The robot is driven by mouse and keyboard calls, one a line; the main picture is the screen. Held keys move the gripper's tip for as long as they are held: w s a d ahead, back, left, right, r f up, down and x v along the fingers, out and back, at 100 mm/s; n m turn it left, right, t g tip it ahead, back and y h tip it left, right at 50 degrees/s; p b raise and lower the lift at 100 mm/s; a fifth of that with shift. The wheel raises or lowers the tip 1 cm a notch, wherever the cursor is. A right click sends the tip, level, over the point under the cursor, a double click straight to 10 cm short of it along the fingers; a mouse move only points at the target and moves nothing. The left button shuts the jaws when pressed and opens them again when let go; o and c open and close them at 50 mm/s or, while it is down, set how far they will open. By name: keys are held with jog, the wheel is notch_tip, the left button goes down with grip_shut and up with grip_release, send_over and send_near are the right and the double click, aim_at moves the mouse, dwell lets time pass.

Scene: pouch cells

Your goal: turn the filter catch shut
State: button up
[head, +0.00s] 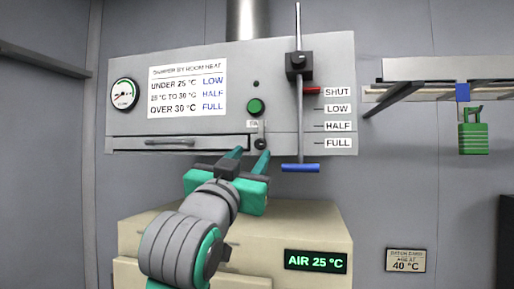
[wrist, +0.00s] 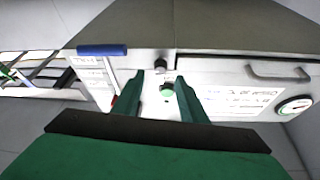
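The filter catch appears to be the small dark knob (head: 260,144) at the right end of the filter drawer (head: 215,142), low on the grey housing. A small pale piece rises above it; its turned position is too small to tell. The knob also shows in the wrist view (wrist: 160,64), just beyond and between my fingertips. My gripper (head: 250,155) is open, its two green fingers pointing up at the housing's lower edge. In the wrist view the gripper (wrist: 158,79) has a clear gap between its fingers. I cannot tell whether a finger touches the knob.
A green button (head: 255,106) sits above the knob. A damper rod with a blue handle (head: 300,167) hangs close to the right of my gripper. A red pointer (head: 311,90) is at SHUT. A beige cabinet (head: 180,225) stands below, with a display (head: 316,261) reading AIR 25 °C.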

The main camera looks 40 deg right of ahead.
aim_at(260, 145)
jog(key=x, duration=0.6)
jog(key=shift+w+d, duration=0.1)
grip_shut()
